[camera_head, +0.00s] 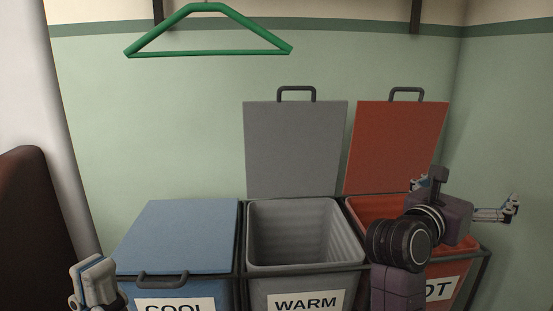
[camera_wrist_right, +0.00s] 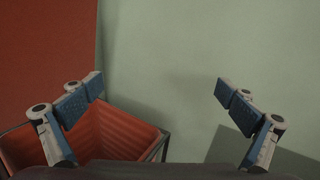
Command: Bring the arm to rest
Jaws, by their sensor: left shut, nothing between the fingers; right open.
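My right gripper (camera_head: 464,196) is raised over the red bin (camera_head: 372,209) at the right of the head view. In the right wrist view its fingers (camera_wrist_right: 158,108) are spread wide with nothing between them. The open red bin (camera_wrist_right: 112,132) shows below and left of the fingers, with the pale green wall beyond. My left gripper (camera_head: 92,284) shows at the bottom left of the head view, in front of the blue bin. Its fingers are together and hold nothing.
The blue bin labelled COOL has its lid (camera_head: 180,236) shut. The grey WARM bin (camera_head: 300,232) stands open and looks empty, its lid (camera_head: 296,150) upright. The red lid (camera_head: 396,148) is also upright. A green hanger (camera_head: 208,53) hangs above. A dark brown object (camera_head: 35,230) stands at far left.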

